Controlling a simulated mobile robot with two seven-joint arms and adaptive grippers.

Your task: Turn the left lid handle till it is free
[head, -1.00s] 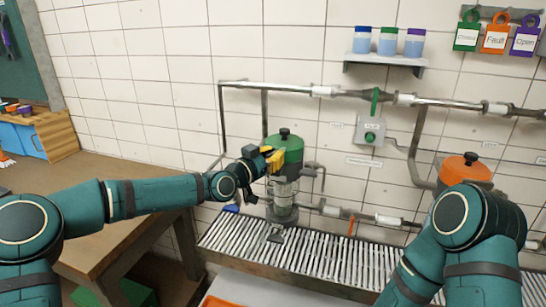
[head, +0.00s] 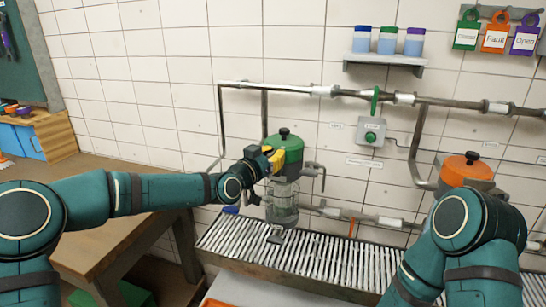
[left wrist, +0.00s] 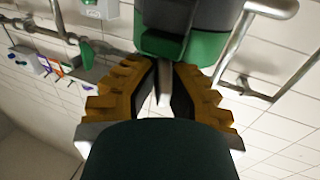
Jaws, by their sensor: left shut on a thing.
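The left vessel has a green lid (head: 288,147) with a black knob on top and a clear body (head: 283,203) below. My left gripper (head: 273,159) is at the lid's left side, its yellow fingers close against it. In the left wrist view the yellow fingers (left wrist: 164,82) are shut on a thin light grey lid handle (left wrist: 164,86) that sticks out from under the green and grey lid (left wrist: 192,38). The handle is mostly hidden by the gripper in the head view. My right arm shows at the right, but its gripper is out of view.
An orange-lidded vessel (head: 467,167) stands at the right, partly behind my right arm. Metal pipes (head: 290,88) run along the tiled wall, with a green-buttoned box (head: 371,131) beneath. A slatted metal grate (head: 330,262) lies below. A wooden table (head: 100,235) is at the left.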

